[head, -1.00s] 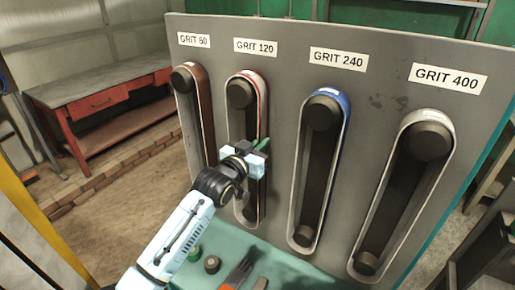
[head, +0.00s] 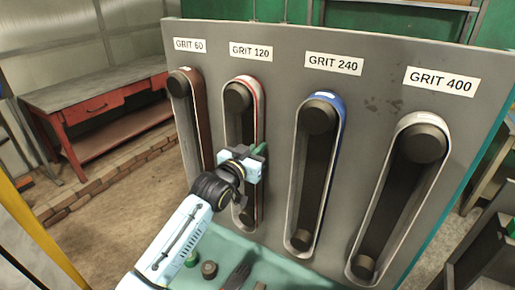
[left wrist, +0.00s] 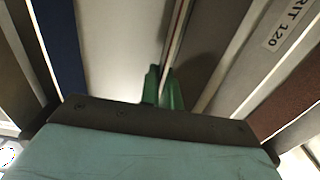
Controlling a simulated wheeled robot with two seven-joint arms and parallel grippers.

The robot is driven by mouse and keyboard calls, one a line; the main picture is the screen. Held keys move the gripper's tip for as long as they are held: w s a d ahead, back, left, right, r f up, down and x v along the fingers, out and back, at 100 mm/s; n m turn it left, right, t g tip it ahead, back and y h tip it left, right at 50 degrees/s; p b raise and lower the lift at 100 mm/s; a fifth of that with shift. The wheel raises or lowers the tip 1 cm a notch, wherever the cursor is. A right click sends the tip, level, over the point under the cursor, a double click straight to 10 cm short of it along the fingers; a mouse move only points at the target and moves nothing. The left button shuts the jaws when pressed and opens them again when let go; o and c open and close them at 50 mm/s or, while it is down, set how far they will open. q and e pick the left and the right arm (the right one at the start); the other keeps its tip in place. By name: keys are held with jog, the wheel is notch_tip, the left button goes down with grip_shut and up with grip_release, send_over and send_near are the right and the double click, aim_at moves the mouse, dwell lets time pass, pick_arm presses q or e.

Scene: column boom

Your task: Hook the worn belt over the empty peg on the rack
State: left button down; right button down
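The rack is a grey upright panel (head: 280,75) with several belts, each looped around an upper and a lower dark roller. The GRIT 120 belt (head: 260,109) has a red and white edge and is looped on its rollers. My left gripper (head: 258,151) is at the right side of this belt, below its upper roller. In the left wrist view its green fingers (left wrist: 163,88) are close together with the belt's thin edge (left wrist: 178,35) running between them; it looks shut on the belt. I see no empty peg and cannot tell which belt is worn. My right gripper is out of view.
The GRIT 60 belt (head: 202,115) hangs to the left, the blue-topped GRIT 240 belt (head: 338,130) and GRIT 400 belt (head: 438,160) to the right. A green surface (head: 290,268) below holds small items. A red workbench (head: 100,105) stands behind at left.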

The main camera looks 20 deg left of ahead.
pick_arm(q)
jog(key=shift+f, duration=0.2)
jog(key=c, duration=1.2)
grip_release()
jog(key=shift+c, duration=0.2)
jog(key=s+p, duration=0.4)
jog(key=s, duration=0.3)
jog(key=shift+a+p, duration=0.3)
jog(key=shift+a, duration=0.15)
jog(key=shift+w, duration=0.1)
